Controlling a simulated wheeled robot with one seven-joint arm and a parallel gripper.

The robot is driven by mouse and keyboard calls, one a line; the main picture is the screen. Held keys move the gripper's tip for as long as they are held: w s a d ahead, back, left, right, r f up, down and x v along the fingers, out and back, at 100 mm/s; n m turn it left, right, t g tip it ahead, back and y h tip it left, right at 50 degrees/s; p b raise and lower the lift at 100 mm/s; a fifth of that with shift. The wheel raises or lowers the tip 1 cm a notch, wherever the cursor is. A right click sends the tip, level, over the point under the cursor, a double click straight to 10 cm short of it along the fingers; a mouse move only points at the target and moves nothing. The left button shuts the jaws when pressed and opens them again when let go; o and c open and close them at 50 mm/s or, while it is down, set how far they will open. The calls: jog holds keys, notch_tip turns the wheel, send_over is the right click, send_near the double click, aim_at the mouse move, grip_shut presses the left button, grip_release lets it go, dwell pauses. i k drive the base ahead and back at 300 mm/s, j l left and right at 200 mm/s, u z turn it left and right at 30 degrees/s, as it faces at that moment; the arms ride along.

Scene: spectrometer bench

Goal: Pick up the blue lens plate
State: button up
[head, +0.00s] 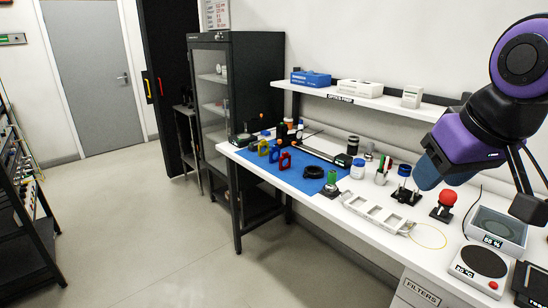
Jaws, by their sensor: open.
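The blue lens plate (263,147) stands upright on the blue mat (308,184), at the far left part of the bench. A yellow plate (274,154) and a red plate (285,160) stand beside it in a row, nearer to me. My gripper (530,205) appears only in part at the right edge, below my purple and black arm. It is open, with nothing seen between its fingers, and is far from the blue plate. The rest of it is cut off by the frame.
A black ring (313,172), a long black rail (319,149) and a green-topped post (331,181) stand near the plates. A metal slotted holder (374,212) and a red-topped stand (445,203) sit nearer. A shelf (365,101) overhangs the bench's back. Floor (265,258) before the bench is clear.

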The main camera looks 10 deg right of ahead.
aim_at(275, 153)
jog(key=i+j+z, duration=0.25)
jog(key=i+j, duration=1.6)
jog(key=i, duration=0.15)
